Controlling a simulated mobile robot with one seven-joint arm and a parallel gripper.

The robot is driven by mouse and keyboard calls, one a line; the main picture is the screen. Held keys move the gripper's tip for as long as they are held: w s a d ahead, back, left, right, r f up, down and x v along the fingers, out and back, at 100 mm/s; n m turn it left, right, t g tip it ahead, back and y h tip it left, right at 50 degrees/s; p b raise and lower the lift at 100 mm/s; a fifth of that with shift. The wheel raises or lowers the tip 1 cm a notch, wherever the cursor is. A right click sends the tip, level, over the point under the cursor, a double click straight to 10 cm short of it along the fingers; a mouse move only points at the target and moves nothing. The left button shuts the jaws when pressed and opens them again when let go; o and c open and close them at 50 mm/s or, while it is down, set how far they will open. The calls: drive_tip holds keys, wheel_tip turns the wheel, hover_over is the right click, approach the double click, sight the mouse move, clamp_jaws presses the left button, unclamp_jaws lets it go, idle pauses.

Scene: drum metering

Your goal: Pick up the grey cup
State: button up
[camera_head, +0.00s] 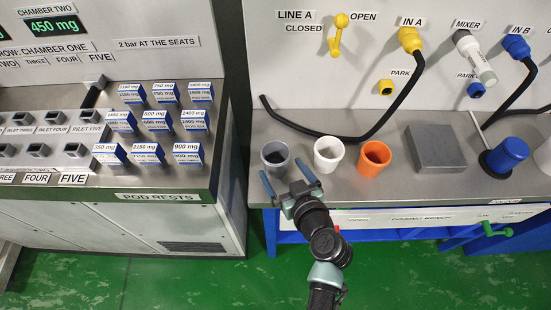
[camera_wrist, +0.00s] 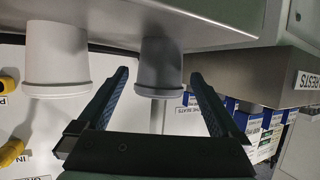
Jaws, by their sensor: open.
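The grey cup (camera_head: 274,157) stands upright on the steel bench, leftmost in a row of three cups. In the wrist view the picture is turned over and the grey cup (camera_wrist: 160,68) shows ahead, between the lines of the two fingers. My gripper (camera_head: 282,170) is open and empty, just in front of the grey cup on the near side. In the wrist view my gripper (camera_wrist: 159,76) has its fingertips spread wider than the cup. I cannot tell how near the tips come to its sides.
A white cup (camera_head: 327,154) stands close to the right of the grey cup, and an orange cup (camera_head: 373,159) stands beyond it. A black hose (camera_head: 300,128) lies behind the cups. A grey block (camera_head: 440,148) sits farther right. A gap separates the pod rests (camera_head: 160,196) on the left.

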sight(280, 168)
drive_tip(key=shift+x, duration=2.65)
drive_tip(key=shift+s+f, duration=0.1)
drive_tip(key=c, duration=1.3)
